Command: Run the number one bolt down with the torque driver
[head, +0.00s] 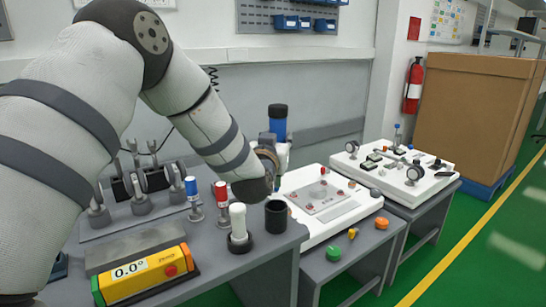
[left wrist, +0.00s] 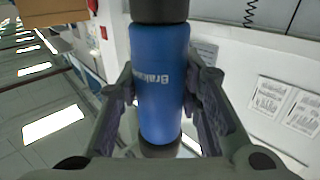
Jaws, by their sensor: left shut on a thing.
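My left gripper (head: 280,152) is shut on the blue driver (head: 278,122), which has a black top. In the left wrist view the driver (left wrist: 160,82) stands between the two fingers, with upside-down lettering on its blue body and dark ends. Just right of the gripper lies a white panel (head: 296,182) with a pale plate (head: 330,201) bearing small reddish round parts. I cannot read which bolt is number one. My right gripper is not in view.
On the grey bench are a yellow angle gauge (head: 140,275) reading 0.0°, a white-topped post (head: 238,222), a black cup (head: 276,216) and blue and red-topped pieces. Green (head: 334,254) and orange (head: 352,233) knobs sit in front of the panel. A second instrument panel (head: 400,165) stands at right.

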